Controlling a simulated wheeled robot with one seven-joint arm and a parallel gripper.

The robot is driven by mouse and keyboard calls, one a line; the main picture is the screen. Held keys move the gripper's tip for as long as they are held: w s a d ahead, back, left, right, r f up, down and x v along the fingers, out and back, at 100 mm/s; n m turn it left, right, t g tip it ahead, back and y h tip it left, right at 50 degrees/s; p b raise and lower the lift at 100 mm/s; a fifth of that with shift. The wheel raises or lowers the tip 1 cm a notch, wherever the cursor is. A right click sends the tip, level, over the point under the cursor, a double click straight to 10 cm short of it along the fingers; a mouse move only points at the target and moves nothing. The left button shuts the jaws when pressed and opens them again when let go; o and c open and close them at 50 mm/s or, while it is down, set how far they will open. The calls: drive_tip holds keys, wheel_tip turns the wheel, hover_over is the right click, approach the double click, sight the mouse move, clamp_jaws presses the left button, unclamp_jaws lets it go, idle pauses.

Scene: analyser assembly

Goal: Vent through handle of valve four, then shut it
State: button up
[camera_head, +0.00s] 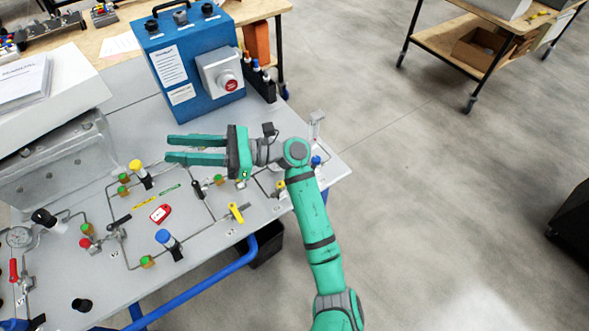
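My gripper (168,149) is open and empty, with two green fingers pointing left above the grey panel (205,240). The number labels are too small to read, so I cannot tell which handle is valve four. A yellow lever handle (237,212) is at the right front of the panel. A black lever handle (197,190) is left of it, below my gripper in the picture. Another black lever handle (119,221) is at the middle left. A red handle (14,270) is at the far left. My gripper appears apart from all of these.
Yellow-topped (136,167) and blue-topped (164,237) fittings stand up from the panel among thin metal tubes. A red tag (160,213) lies between them. A blue box (190,62) with a red button stands behind my gripper. Open floor lies to the right.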

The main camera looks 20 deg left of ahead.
drive_tip(key=w+d+f+n+t+h, duration=0.45)
drive_tip(key=w+d+f+h, duration=0.25)
drive_tip(key=w+f+h, duration=0.25)
drive_tip(key=w+d+f+t+h, duration=0.1)
drive_tip(key=w+d+h, duration=0.2)
drive_tip(key=w+d, duration=0.35)
drive_tip(key=w+d+t+h, duration=0.1)
drive_tip(key=w+d+h, duration=0.25)
drive_tip(key=d, duration=0.55)
drive_tip(key=shift+n+t, duration=0.25)
drive_tip(key=shift+n, duration=0.2)
drive_tip(key=x, duration=1.1)
drive_tip(key=shift+s+d, duration=0.15)
drive_tip(key=shift+s, duration=0.15)
clamp_jaws()
